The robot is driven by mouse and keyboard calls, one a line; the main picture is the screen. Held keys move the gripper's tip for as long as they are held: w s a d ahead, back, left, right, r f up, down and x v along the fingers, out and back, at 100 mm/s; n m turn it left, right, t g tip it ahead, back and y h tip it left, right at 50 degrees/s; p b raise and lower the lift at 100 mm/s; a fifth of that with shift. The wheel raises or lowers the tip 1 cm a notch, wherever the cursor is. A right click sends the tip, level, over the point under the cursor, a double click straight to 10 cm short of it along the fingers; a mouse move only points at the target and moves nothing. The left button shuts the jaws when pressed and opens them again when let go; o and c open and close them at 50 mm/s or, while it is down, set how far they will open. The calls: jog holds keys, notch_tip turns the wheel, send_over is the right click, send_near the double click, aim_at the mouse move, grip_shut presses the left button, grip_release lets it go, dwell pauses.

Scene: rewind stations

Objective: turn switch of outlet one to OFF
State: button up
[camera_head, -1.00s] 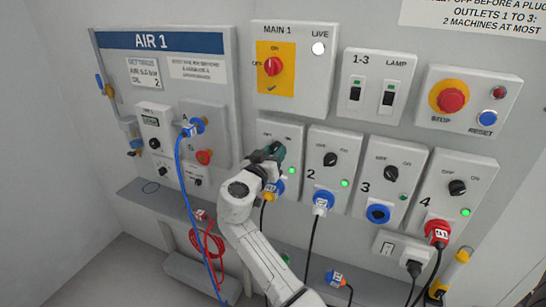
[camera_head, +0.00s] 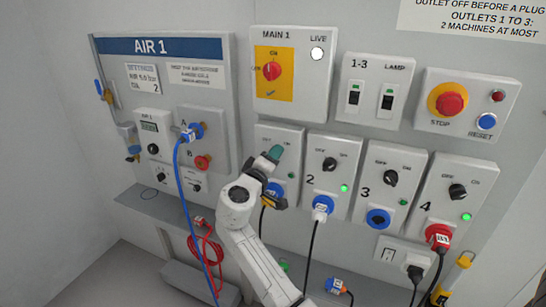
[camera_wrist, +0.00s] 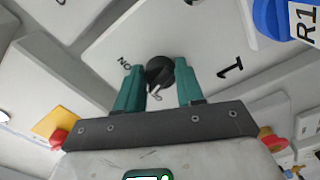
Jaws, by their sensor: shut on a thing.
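Outlet one (camera_head: 262,141) is the light grey box at the left end of the outlet row. Its black switch knob (camera_wrist: 160,70) sits between the two teal fingers of my gripper (camera_wrist: 160,88) in the wrist view, and the jaws are shut on it. The wrist view is turned over, with the ON mark left of the knob and the digit 1 right of it. In the head view my gripper (camera_head: 273,154) covers the knob. The small lamp (camera_head: 291,175) of outlet one looks dark green. A blue plug (camera_wrist: 272,17) labelled R1 is in its socket.
Outlet two (camera_head: 345,143) has a bright green lamp and a blue plug just to the right. Outlets three (camera_head: 370,190) and four (camera_head: 443,207) follow. The MAIN 1 box (camera_head: 315,100) is above. A blue hose (camera_head: 184,210) hangs at left.

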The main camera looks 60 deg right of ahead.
jog(key=n+p, duration=0.2)
jog(key=n, duration=0.2)
jog(key=shift+r+n, duration=0.1)
jog(key=shift+n, duration=0.3)
jog(key=shift+w, duration=0.1)
dwell(0.3)
jog(key=o, duration=1)
jog(key=shift+o, duration=0.2)
jog(key=s+a+b, duration=0.1)
jog(key=a+b, duration=0.1)
jog(key=a, duration=0.8)
jog(key=shift+s+a, duration=0.3)
jog(key=shift+a, duration=0.1)
